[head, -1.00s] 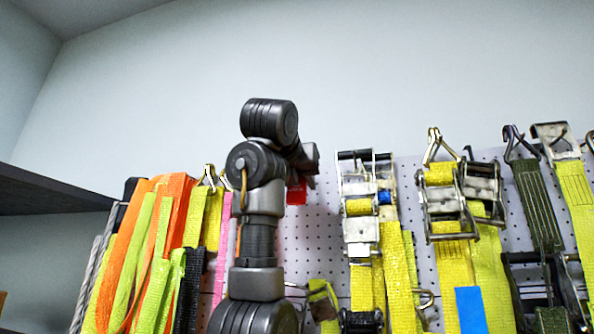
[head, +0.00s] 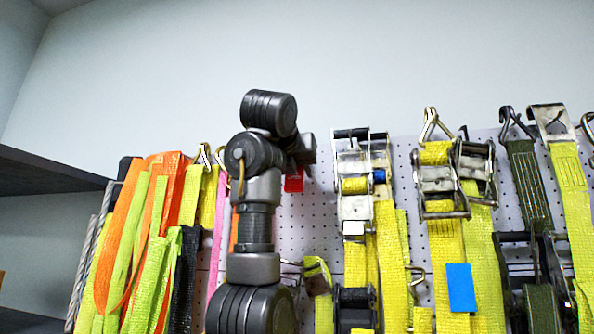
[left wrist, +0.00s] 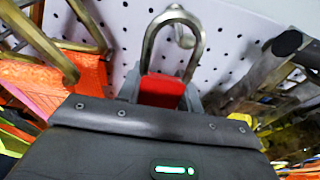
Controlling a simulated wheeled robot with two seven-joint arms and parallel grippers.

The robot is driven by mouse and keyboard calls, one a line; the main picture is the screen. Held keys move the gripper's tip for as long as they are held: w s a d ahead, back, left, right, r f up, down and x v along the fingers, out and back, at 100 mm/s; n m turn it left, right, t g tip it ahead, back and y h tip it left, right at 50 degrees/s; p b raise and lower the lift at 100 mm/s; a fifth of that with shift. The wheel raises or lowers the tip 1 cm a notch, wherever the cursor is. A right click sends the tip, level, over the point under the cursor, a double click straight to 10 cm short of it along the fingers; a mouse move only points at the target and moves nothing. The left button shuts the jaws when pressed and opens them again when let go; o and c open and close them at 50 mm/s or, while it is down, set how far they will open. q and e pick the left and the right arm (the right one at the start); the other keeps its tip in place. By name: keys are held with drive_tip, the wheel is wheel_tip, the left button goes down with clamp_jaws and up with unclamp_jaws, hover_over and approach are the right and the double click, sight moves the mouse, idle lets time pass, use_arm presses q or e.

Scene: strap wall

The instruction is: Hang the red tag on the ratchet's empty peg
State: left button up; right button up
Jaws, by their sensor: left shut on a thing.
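The red tag (head: 294,181) hangs just below my left gripper (head: 304,150) in the head view, in front of the pegboard. In the left wrist view the red tag (left wrist: 162,91) is held between the fingers of my left gripper (left wrist: 160,96), which is shut on it. A metal loop (left wrist: 152,42) stands up from the tag toward the board. A short metal peg (left wrist: 186,38) shows through the loop's opening. I cannot tell whether the loop is around the peg or in front of it. My right gripper is out of view.
A ratchet (head: 354,188) with yellow strap hangs right of my left gripper. Orange and yellow straps (head: 150,230) hang to the left. More ratchets (head: 441,180) and hooks line the right. Bare pegboard (head: 313,225) lies below the tag.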

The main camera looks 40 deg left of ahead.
use_arm(q)
drive_tip(key=o, duration=1.1)
drive_tip(key=shift+c, duration=0.2)
drive_tip(key=shift+d, duration=0.1)
drive_tip(key=b+v, duration=0.7)
drive_tip(key=v, duration=0.3)
drive_tip(key=shift+s, duration=0.4)
drive_tip(key=shift+d, duration=0.15)
